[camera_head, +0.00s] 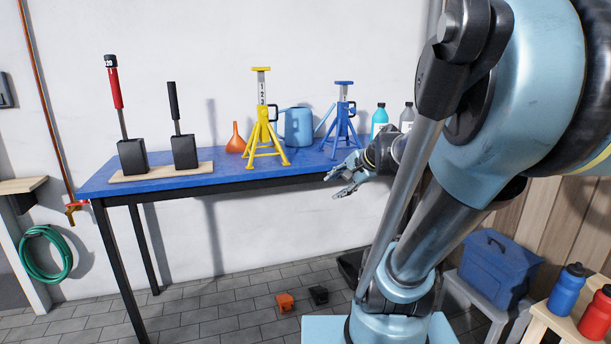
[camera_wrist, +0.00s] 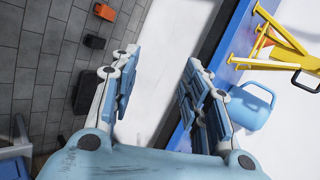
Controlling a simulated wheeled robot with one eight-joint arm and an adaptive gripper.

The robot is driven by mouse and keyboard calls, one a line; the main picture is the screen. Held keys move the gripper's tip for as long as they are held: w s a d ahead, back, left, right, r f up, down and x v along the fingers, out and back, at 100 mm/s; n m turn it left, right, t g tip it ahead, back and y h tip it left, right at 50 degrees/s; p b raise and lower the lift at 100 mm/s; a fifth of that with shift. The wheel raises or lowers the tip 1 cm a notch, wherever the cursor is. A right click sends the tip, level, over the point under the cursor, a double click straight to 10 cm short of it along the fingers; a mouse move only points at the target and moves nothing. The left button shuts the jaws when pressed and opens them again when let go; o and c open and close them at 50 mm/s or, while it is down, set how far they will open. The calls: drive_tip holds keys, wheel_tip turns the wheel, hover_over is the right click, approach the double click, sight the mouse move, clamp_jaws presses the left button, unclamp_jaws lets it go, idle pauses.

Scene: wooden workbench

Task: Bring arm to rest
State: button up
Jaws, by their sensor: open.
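My gripper (camera_head: 345,182) is at the front edge of the blue workbench (camera_head: 215,178), near its right end in the head view. In the wrist view my gripper (camera_wrist: 158,88) has its two fingers apart with nothing between them. My blue arm fills the right of the head view and hides the bench's right end.
On the bench stand a yellow jack stand (camera_head: 263,135), a blue jack stand (camera_head: 343,125), a blue watering can (camera_head: 298,127), an orange funnel (camera_head: 236,140) and two black-based levers (camera_head: 132,157). A blue toolbox (camera_head: 497,265) sits at right. Small orange (camera_head: 285,302) and black (camera_head: 318,295) objects lie on the floor.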

drive_tip(key=s+d+f+n+g+h, duration=0.2)
drive_tip(key=s+d+f+n+h, duration=0.1)
drive_tip(key=s, duration=0.6)
drive_tip(key=s+d+f+n+g+h, duration=0.2)
drive_tip(key=s+d+f+n, duration=0.3)
drive_tip(key=s+f+n, duration=0.3)
drive_tip(key=shift+s+d+f+g+h, duration=0.25)
drive_tip(key=shift+s+f+g+h, duration=0.2)
drive_tip(key=shift+s+f, duration=0.2)
drive_tip(key=shift+w+f, duration=0.2)
drive_tip(key=shift+w, duration=0.25)
